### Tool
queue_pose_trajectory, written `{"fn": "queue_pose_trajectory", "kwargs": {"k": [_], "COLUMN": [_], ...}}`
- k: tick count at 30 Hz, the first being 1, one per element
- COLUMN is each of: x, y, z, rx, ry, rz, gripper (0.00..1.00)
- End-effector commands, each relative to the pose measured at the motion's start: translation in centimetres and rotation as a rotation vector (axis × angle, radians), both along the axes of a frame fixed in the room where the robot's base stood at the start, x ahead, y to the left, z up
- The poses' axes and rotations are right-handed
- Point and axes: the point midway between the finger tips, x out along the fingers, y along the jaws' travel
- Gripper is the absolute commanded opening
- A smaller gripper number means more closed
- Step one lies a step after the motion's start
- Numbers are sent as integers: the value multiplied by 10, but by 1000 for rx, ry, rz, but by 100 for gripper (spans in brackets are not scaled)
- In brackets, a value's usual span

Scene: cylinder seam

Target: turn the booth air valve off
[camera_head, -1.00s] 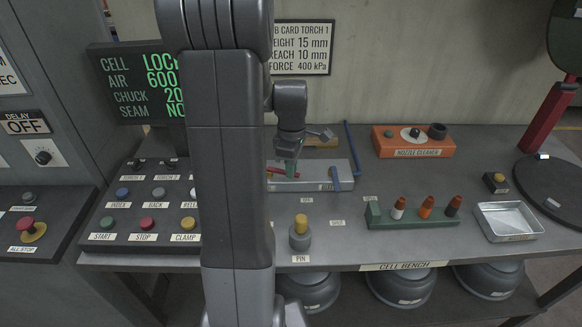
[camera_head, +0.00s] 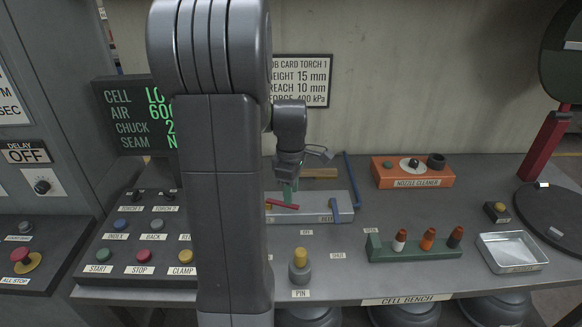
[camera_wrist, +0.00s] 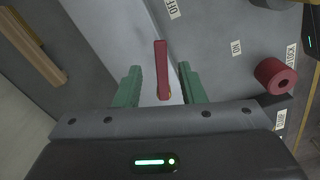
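The booth air valve's handle looks like the red lever (camera_wrist: 162,70) in the wrist view, near an OFF label (camera_wrist: 172,9) and an ON label (camera_wrist: 237,47). It appears between the two green fingers of my gripper (camera_wrist: 160,80), with a gap on each side. My gripper is open. In the head view the red lever (camera_head: 284,205) lies at the left end of a grey block, partly hidden by my arm. My gripper (camera_head: 290,189) is just above it there. Which label the lever points at is not clear.
A red round knob (camera_wrist: 275,76) stands right of the lever in the wrist view. The orange nozzle cleaner (camera_head: 413,172), green rack (camera_head: 416,248) and metal tray (camera_head: 512,252) stand right. A yellow-topped pin (camera_head: 300,265) stands in front.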

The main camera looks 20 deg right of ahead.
Motion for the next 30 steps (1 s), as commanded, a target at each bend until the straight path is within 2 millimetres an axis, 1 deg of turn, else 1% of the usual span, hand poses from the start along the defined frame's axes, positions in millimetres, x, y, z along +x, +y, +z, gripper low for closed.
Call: {"fn": "queue_pose_trajectory", "kwargs": {"k": [1,6,9,13,15,19,30], "x": [1,1,1,1,1,0,0], "y": [0,0,0,0,0,0,0], "z": [12,52,73,93,99,106,107], "rx": [-2,-2,-2,-2,-1,-1,-1], "ry": [-6,-6,-6,-5,-4,-1,-1], "rz": [0,0,1,1,1,1,1], "gripper": [36,36,36,36,36,36,36]}}
